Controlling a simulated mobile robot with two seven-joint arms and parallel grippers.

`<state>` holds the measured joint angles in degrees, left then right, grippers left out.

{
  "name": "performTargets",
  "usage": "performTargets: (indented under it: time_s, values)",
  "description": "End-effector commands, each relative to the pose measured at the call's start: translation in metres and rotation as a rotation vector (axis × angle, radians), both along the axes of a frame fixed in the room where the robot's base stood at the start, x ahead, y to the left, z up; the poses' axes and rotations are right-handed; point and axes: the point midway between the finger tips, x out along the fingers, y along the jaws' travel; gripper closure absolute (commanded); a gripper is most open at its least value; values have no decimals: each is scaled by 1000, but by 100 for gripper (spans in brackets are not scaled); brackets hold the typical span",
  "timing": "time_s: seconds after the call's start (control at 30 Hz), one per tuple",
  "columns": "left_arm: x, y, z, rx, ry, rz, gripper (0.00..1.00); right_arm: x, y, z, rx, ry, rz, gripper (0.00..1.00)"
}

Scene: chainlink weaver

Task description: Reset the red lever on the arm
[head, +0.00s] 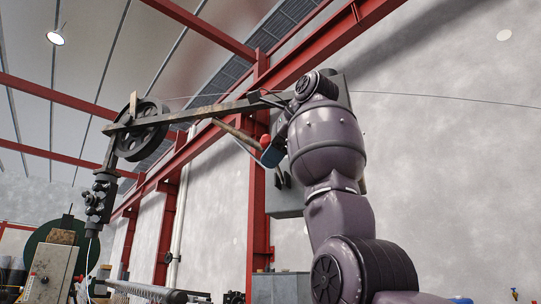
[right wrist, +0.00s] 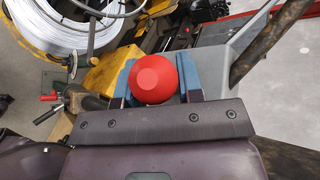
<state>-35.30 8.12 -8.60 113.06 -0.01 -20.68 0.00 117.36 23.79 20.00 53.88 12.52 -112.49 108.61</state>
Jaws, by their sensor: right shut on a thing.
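The red lever's round knob (right wrist: 153,78) sits between the two blue fingers of my right gripper (right wrist: 157,72) in the right wrist view. The gripper is shut on it. In the head view the red knob (head: 265,141) shows just above the blue fingers of my right gripper (head: 269,154), below the long metal arm (head: 185,114) of the machine. The lever's shaft is mostly hidden behind the knob and gripper. My left gripper is in neither view.
A spoked wheel (head: 142,132) hangs on the metal arm. A grey box (head: 285,199) is fixed by a red steel post (head: 257,225). In the right wrist view a coil of white wire (right wrist: 75,22) lies below, and a brown bar (right wrist: 268,42) passes close on the right.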

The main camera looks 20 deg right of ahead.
Motion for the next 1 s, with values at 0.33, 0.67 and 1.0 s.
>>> performTargets:
  time_s: [0.33,0.67,1.0]
  values:
    - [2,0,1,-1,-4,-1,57,-1,-1,3,6,-9,-2,55]
    - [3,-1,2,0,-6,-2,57,-1,-1,2,3,-6,0,42]
    - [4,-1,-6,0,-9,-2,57,-29,-11,17,4,-9,-1,42]
